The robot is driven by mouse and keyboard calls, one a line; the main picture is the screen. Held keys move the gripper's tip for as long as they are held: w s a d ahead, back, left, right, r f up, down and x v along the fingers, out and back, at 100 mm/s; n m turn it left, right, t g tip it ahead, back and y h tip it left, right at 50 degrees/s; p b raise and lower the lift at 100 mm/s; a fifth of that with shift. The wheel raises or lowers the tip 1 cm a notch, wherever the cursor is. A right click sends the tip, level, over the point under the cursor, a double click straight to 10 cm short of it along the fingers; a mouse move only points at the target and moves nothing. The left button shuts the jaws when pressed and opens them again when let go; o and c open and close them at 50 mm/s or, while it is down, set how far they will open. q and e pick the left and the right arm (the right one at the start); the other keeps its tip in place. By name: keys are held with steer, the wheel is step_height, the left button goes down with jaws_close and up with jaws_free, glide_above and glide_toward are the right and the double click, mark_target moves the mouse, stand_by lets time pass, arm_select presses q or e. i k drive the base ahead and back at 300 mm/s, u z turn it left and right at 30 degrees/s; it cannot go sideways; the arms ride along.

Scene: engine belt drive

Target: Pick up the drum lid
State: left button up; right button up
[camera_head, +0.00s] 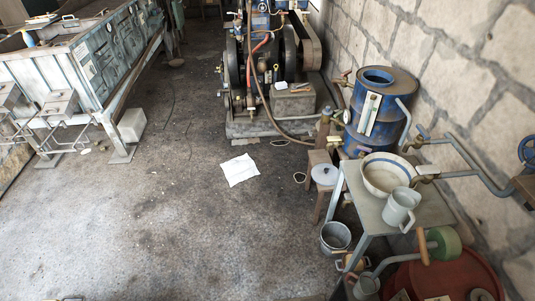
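A blue drum (365,125) stands upright against the stone wall, right of centre. Its top has a raised round collar (378,77), and I cannot tell whether this is a lid or an opening. A pale round disc with a small knob (325,174) lies on a small brown stool (319,198) in front of the blue drum. It looks like a lid, but I cannot tell whether it belongs to a drum. A red drum (478,272) stands at the bottom right, partly cut off by the frame. Neither of my grippers is in view.
A small grey table (440,205) holds a basin (386,173) and a pitcher (399,209). A metal pot (335,237) stands below. Pipes run along the right wall. An engine (262,75) stands at the back, a long vat (85,60) at the left. The middle floor is clear except for paper (239,170).

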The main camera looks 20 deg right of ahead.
mark_target(324, 174)
steer(key=u, duration=0.4)
steer(key=i, duration=1.75)
steer(key=z, duration=0.6)
steer(key=i, duration=1.05)
steer(key=z, duration=1)
